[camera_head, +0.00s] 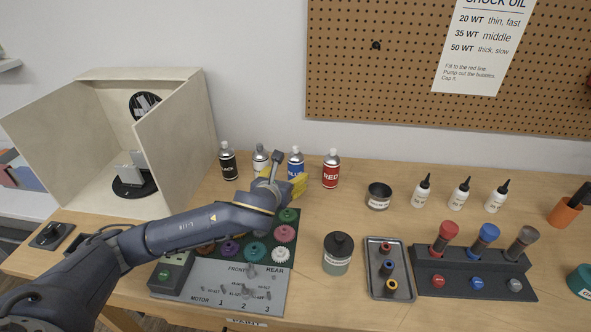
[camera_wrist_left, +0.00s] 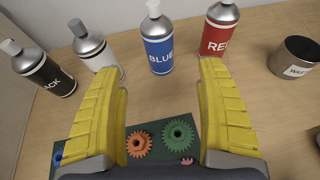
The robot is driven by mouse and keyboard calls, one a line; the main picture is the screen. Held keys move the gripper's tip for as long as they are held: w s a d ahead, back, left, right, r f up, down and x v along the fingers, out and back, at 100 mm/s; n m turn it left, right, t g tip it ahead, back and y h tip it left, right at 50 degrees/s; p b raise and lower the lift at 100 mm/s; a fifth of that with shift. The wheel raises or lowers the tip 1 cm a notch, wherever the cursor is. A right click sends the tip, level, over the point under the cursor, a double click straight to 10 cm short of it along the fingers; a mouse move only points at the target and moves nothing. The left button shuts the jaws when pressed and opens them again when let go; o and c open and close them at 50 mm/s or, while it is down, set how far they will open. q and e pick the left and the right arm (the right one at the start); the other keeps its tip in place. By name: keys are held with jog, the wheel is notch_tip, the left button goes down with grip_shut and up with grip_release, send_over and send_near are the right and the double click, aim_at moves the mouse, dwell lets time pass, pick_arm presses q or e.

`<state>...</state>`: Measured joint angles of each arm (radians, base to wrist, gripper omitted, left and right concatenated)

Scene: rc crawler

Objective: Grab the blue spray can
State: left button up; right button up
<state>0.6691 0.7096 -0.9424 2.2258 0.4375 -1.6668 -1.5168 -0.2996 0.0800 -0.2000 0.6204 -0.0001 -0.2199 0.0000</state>
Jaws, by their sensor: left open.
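The blue spray can (camera_head: 296,161) stands upright at the back of the table, between a white can (camera_head: 260,158) and a red can (camera_head: 331,168). In the left wrist view the blue can (camera_wrist_left: 157,42) is ahead of my fingertips, between their lines and apart from them. My left gripper (camera_wrist_left: 162,78) has yellow fingers spread wide with nothing between them. In the head view my left gripper (camera_head: 297,184) is just in front of the blue can, and the arm hides part of the gripper and the can's lower part. My right gripper is not in view.
A black can (camera_head: 228,161) stands left of the white one. A green gear mat (camera_head: 289,215) lies below my gripper. A spray booth (camera_head: 177,140) stands at left.

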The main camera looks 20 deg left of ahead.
aim_at(293, 169)
pick_arm(q)
jog(key=shift+x, duration=6.3)
jog(key=shift+a, duration=0.1)
jog(key=c, duration=1.4)
